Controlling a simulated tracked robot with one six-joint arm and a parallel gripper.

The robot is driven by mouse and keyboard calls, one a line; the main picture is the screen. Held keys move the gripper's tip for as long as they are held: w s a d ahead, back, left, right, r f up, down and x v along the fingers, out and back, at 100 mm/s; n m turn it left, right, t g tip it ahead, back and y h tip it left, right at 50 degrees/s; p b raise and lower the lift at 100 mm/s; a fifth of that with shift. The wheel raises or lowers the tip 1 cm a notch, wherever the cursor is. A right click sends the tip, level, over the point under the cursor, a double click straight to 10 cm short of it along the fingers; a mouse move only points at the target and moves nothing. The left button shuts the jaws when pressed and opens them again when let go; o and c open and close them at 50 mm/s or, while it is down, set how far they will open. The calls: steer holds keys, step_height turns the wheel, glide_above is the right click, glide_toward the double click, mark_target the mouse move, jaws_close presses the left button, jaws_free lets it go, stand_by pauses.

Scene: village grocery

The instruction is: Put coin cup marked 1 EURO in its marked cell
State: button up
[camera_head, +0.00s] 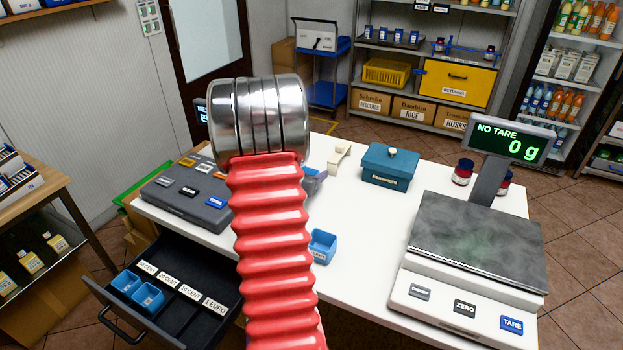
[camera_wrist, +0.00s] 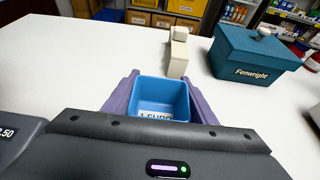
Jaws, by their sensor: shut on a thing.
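My gripper (camera_wrist: 160,103) has purple jaws, shut on a blue square coin cup (camera_wrist: 180,93) in the wrist view. The cup is open at the top and its partly covered label reads 1 EURO. In the head view my red arm hides most of the gripper and cup above the white counter. The open black drawer (camera_head: 262,255) is at lower left. Its cell labels read 50 CENT, 20 CENT, 10 CENT and 1 EURO (camera_head: 215,305), the last nearest the right. Two blue cups (camera_head: 148,297) sit in the drawer's left part.
Another blue cup (camera_head: 322,247) stands on the counter (camera_head: 365,270) near its front edge, its label unreadable. A beige object (camera_wrist: 177,55) and a teal Fenwright box (camera_wrist: 250,58) stand beyond my gripper. A scale (camera_head: 470,265) is at right, a dark keypad (camera_head: 190,195) at left.

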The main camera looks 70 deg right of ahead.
steer(key=shift+f, duration=1.05)
steer(key=shift+f, duration=0.1)
steer(key=o, duration=1)
steer(key=shift+o, duration=0.2)
steer(key=shift+a+r, duration=0.35)
steer(key=shift+a, duration=0.15)
steer(key=v, duration=1.1)
steer(key=shift+f, duration=0.1)
